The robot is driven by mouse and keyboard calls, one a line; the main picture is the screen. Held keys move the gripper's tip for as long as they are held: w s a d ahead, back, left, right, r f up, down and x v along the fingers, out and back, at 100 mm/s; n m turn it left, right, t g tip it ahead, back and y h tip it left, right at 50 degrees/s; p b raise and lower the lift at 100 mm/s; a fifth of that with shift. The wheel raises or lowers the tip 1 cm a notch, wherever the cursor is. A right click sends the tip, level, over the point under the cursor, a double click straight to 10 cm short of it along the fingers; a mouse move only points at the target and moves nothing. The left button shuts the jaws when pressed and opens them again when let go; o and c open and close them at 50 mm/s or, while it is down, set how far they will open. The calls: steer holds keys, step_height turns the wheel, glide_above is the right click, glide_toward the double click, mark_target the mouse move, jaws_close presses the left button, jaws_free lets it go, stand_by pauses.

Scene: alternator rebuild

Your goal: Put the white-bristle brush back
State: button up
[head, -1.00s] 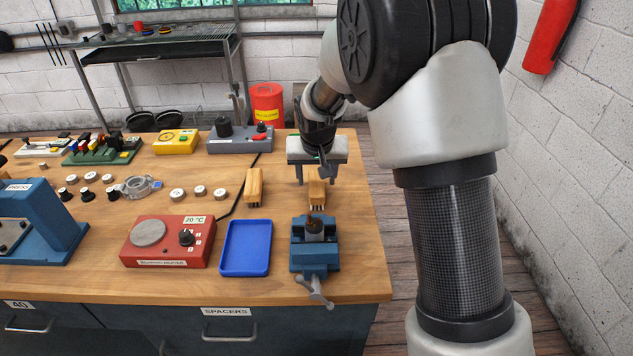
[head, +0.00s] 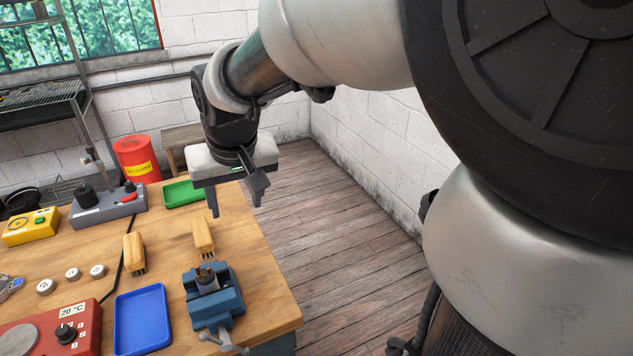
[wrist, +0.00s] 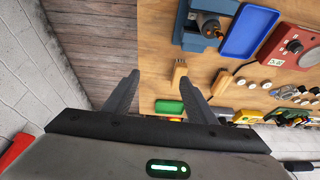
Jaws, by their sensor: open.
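Two wooden-handled brushes lie on the bench: a left brush (head: 134,250) and a right brush (head: 203,236) behind the blue vise (head: 212,298). Both also show in the wrist view, one nearer my gripper (wrist: 180,73) and one farther off (wrist: 221,83). Their bristles are small, and I cannot tell which is white. My gripper (head: 236,204) is open and empty, fingers down, above the bench's right edge, behind and to the right of the right brush. The wrist view shows nothing between its fingers (wrist: 160,80).
A blue tray (head: 143,318) lies left of the vise, and a green tray (head: 184,193) lies at the bench's back corner. A grey device (head: 108,205) and a red hotplate (head: 45,335) stand on the left. Bare floor (head: 325,240) lies right of the bench.

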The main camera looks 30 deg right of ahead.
steer(key=s+d+r, duration=0.1)
steer(key=s+d, duration=0.1)
steer(key=s, duration=0.6)
steer(key=s+d+r+t, duration=0.1)
steer(key=s+d+r, duration=0.1)
steer(key=s, duration=0.7)
steer(key=shift+d, duration=0.25)
